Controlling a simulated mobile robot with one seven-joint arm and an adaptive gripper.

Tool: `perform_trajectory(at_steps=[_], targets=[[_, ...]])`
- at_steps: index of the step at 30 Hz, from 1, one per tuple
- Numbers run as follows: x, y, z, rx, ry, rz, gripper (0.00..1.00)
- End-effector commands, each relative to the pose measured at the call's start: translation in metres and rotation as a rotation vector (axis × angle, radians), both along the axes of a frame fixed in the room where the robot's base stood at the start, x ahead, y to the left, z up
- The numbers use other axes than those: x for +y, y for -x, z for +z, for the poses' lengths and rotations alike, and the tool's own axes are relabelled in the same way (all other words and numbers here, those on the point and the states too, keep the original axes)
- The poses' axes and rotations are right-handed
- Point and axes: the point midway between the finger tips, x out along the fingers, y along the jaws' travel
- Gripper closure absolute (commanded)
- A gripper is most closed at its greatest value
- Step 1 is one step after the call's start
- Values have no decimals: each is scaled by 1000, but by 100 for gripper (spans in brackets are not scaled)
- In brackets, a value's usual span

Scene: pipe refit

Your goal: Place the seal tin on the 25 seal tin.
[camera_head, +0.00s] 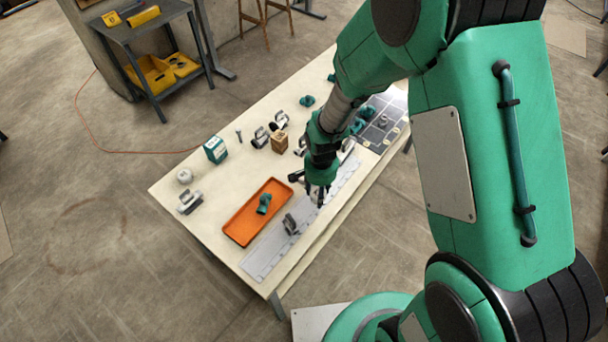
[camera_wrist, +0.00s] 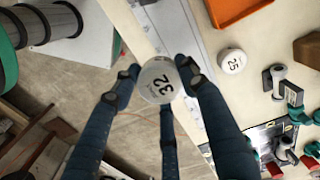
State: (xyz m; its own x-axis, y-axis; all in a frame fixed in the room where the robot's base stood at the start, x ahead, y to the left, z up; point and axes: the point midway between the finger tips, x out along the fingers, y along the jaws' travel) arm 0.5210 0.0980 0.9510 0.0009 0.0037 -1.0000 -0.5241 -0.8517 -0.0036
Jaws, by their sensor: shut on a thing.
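In the wrist view my gripper (camera_wrist: 160,80) is shut on a round white seal tin (camera_wrist: 158,82) marked 32. The 25 seal tin (camera_wrist: 232,61), white and round, stands on the table to the right of the held tin in that view, apart from it. In the head view my gripper (camera_head: 318,192) is over the table's near side, by the right end of the orange tray. The held tin is hard to make out there, and I cannot pick out the 25 tin, which my arm may hide.
The orange tray (camera_head: 229,228) holds a green part. A wooden box (camera_head: 280,143), a green-and-white box (camera_head: 215,149) and grey clamps stand farther back. A grey strip (camera_head: 262,260) with a clamp on it runs along the near edge. A dark panel (camera_head: 390,108) lies at the right end.

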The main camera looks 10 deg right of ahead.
Motion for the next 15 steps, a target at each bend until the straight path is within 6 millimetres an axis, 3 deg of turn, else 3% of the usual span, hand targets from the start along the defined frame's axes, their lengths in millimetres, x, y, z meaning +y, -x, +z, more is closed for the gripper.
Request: perform_trajectory(at_steps=[6,15], targets=[[0,-1,-22,-1,0,0,83],[0,-1,-31,-1,0,-1,83]])
